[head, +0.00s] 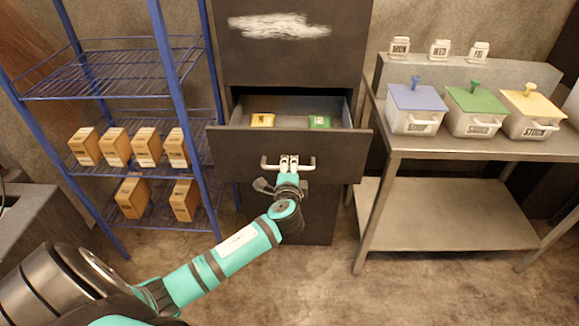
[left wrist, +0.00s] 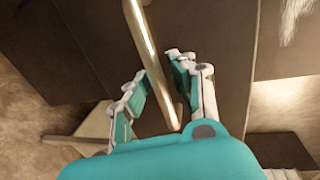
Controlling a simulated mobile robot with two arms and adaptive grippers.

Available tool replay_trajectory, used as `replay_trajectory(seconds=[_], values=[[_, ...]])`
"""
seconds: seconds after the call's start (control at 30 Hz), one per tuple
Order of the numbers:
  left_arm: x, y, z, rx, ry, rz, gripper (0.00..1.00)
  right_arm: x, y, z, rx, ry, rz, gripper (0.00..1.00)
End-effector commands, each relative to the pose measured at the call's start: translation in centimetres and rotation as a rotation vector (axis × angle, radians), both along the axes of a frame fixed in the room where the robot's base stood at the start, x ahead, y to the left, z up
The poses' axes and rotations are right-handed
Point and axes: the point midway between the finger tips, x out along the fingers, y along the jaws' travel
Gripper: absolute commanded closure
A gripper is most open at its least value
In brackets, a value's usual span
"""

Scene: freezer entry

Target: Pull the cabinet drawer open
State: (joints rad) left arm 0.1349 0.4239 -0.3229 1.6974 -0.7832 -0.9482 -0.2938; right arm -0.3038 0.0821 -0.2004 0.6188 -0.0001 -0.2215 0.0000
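The dark cabinet drawer (head: 225,145) stands partly open in the head view, its inside showing. A yellow packet (head: 263,120) and a green packet (head: 320,122) lie in it. Its pale bar handle (head: 306,164) runs across the front panel. My left gripper (head: 289,161) is at the middle of this handle. In the left wrist view the handle bar (left wrist: 143,32) passes between the two fingers (left wrist: 158,72), which close in on it from both sides near their tips. My right gripper is not in view.
A blue wire rack (head: 172,70) with several brown boxes (head: 147,146) stands left of the cabinet. A metal table (head: 440,148) with three lidded containers, blue (head: 415,122), green (head: 473,125) and yellow (head: 530,127), stands to the right. Some floor (head: 310,285) before the cabinet is clear.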

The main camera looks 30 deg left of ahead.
Motion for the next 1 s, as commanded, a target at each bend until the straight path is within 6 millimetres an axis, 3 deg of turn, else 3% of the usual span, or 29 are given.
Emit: replay_trajectory(seconds=[0.1, 0.47, 1.0], values=[[0.0, 0.0, 0.0, 0.0, 0.0, 0.0, 0.64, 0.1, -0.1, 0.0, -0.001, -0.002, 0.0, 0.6], [-0.9, -0.6, 0.1, -0.002, 0.0, -0.003, 0.64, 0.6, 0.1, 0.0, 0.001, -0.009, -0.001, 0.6], [-9.2, -5.7, 2.1, -0.002, 0.001, -0.001, 0.64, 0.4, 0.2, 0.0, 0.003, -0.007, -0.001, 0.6]])
